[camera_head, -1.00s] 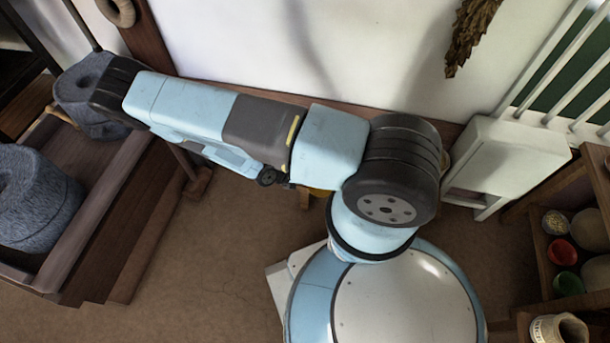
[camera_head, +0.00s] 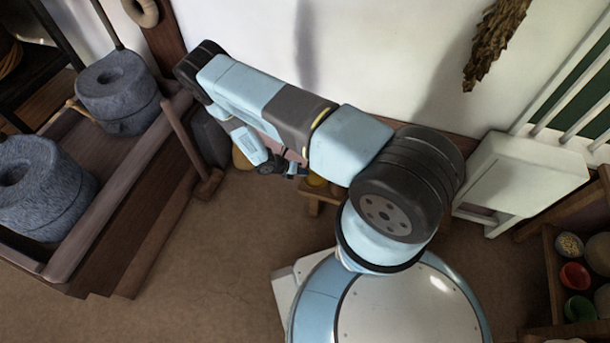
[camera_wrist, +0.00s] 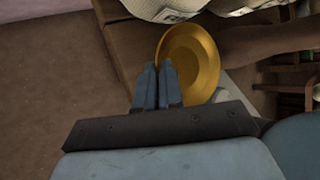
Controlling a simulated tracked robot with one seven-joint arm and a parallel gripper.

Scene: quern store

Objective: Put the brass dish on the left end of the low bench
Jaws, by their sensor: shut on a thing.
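My gripper (camera_wrist: 158,88) has its two blue-grey fingers close together in the wrist view, shut on the near left edge of the round brass dish (camera_wrist: 203,62). The dish's inner face shows. In the head view my gripper (camera_head: 296,172) is small and partly hidden by my arm. The low wooden bench (camera_head: 313,197) stands against the back wall there, largely covered by my arm. Yellowish things show at its top, but I cannot tell whether one is the dish. The wrist view shows a brown wooden surface (camera_wrist: 128,42) beside the dish; I cannot tell the height between them.
A dark wooden platform (camera_head: 140,190) with grey millstones (camera_head: 120,92) stands at left. A white cabinet (camera_head: 525,175) and a shelf with bowls (camera_head: 575,275) are at right. Pale sacks (camera_wrist: 165,8) lie close beyond the dish. Floor before the bench is clear.

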